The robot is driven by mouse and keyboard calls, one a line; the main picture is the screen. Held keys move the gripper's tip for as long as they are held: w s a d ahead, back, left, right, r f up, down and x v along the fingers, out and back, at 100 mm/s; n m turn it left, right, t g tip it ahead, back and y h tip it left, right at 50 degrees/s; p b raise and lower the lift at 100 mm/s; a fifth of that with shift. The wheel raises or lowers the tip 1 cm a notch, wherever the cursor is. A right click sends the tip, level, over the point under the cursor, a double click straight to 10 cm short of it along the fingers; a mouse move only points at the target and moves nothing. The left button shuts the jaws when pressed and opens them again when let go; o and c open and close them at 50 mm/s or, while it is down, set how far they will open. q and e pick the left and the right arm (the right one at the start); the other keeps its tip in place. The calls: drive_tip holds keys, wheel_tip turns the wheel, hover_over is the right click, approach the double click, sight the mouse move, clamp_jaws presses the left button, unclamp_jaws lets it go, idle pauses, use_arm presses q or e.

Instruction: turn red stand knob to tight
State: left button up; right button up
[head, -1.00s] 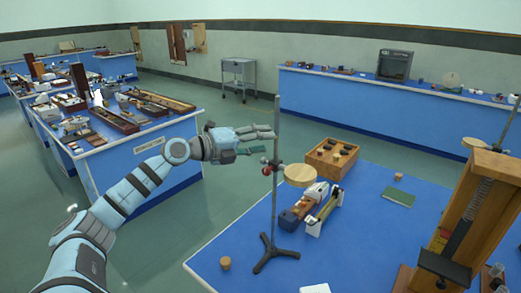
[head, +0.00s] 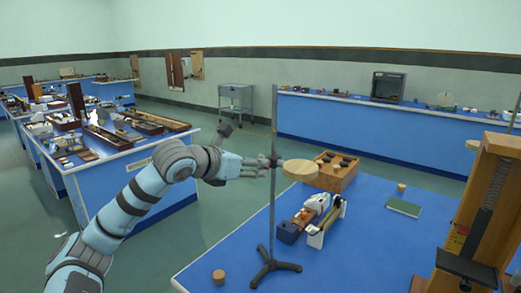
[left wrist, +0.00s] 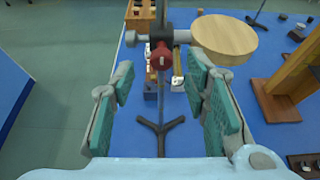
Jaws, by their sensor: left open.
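The red stand knob (left wrist: 161,58) sits on the clamp of the dark metal stand (head: 273,215). The clamp also carries a round wooden disc (head: 300,169), which shows in the left wrist view (left wrist: 224,36). My left gripper (head: 262,167) is at the height of the clamp, just left of the stand rod. In the left wrist view its green-padded fingers (left wrist: 165,92) are open, with the knob ahead between them and apart from the pads. In the head view the fingers hide the knob. My right gripper is not in view.
On the blue bench (head: 365,235) are a wooden box (head: 335,177), small instruments (head: 312,218), a green book (head: 403,207) and a tall wooden apparatus (head: 488,195) at the right. A cork-like cylinder (head: 218,276) stands near the left edge.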

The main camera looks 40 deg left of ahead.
use_arm(q)
drive_tip(key=p+x, duration=0.1)
drive_tip(key=x, duration=0.3)
drive_tip(key=shift+w+d+f, duration=0.1)
drive_tip(key=shift+w+f, duration=0.1)
clamp_jaws()
drive_tip(key=shift+s+n+h+b, duration=0.1)
drive_tip(key=shift+n+h+b, duration=0.2)
drive_tip(key=shift+n+b, duration=0.25)
unclamp_jaws()
drive_tip(key=shift+r, duration=0.1)
wheel_tip(320, 180, up, 10)
drive_tip(key=shift+f, duration=0.1)
